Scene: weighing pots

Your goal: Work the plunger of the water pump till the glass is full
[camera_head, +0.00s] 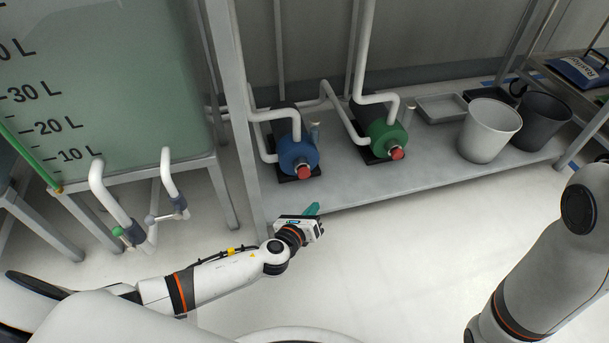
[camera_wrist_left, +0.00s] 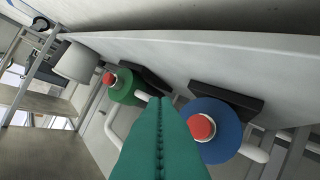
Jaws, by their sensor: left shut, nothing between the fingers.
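A blue pump (camera_head: 298,153) with a red knob (camera_head: 303,172) on its front sits on a dark base on the grey shelf. A green pump (camera_head: 386,135) with a red knob (camera_head: 397,154) sits to its right. Both also show in the left wrist view, the blue one (camera_wrist_left: 226,119) and the green one (camera_wrist_left: 124,82). A small pale cylinder stands beside each pump; I cannot tell whether either is the glass. My left gripper (camera_head: 314,208), with teal fingers, is shut and empty at the shelf's front edge, apart from the blue pump. My right gripper is out of view.
A tank (camera_head: 110,90) with litre marks stands at left, with white pipes below it. The shelf (camera_head: 345,197) also holds a white bin (camera_head: 489,130), a dark bin (camera_head: 542,120) and a grey tray (camera_head: 441,108). White pipes rise around the pumps. The floor in front is clear.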

